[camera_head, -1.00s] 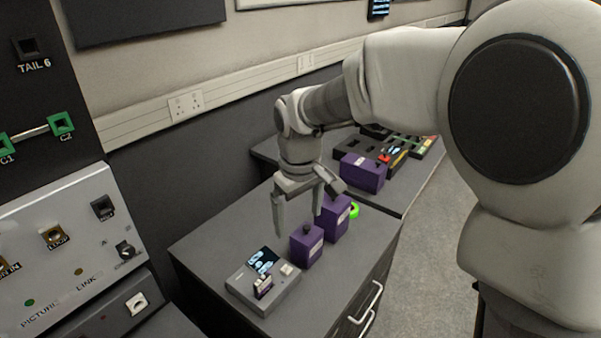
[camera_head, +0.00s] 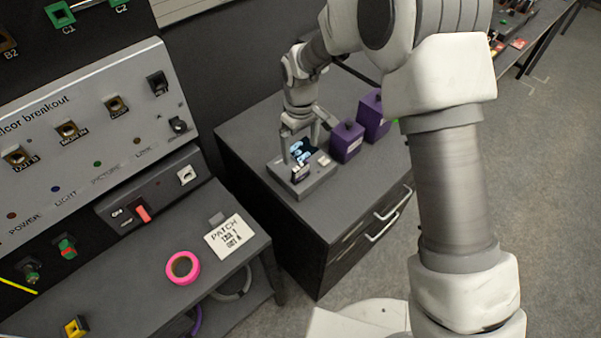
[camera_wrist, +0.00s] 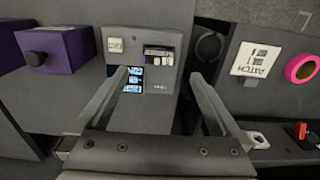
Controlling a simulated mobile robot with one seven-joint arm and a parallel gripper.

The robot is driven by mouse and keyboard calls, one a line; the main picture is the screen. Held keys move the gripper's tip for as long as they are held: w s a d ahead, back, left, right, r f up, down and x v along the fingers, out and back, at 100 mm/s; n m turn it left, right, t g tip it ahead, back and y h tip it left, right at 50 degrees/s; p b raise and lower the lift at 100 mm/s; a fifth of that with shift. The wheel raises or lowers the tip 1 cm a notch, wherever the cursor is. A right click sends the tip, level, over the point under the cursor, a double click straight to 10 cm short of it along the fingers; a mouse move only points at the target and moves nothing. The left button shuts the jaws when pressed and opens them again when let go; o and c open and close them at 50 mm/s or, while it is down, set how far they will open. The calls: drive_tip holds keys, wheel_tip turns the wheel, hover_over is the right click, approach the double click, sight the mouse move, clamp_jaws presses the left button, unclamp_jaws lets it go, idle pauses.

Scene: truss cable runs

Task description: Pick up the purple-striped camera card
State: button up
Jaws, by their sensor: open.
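The camera card (camera_head: 300,173) stands upright in a slot of a small grey reader box (camera_head: 318,180) on the dark cabinet top. My gripper (camera_head: 299,150) is open and empty above the reader. In the wrist view its fingers (camera_wrist: 158,76) spread to either side of the reader, with the card a little beyond the fingertips and between their lines. The fingers do not touch the card.
The reader has a lit screen (camera_wrist: 134,80) and a pale square button (camera_wrist: 115,45). Purple boxes with black knobs, the nearer one (camera_head: 347,142), stand right of the reader. A breakout panel (camera_head: 90,130) rises at left. A pink tape roll (camera_head: 182,268) and patch label (camera_head: 230,237) lie on the front bench.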

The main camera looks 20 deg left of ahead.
sight(300, 164)
drive_tip(key=shift+w+f+p, duration=0.15)
drive_tip(key=shift+f+p, duration=0.5)
drive_tip(key=shift+f, duration=3.75)
drive_tip(key=c, duration=1.5)
drive_tip(key=shift+r, duration=0.1)
drive_tip(key=shift+c, duration=0.2)
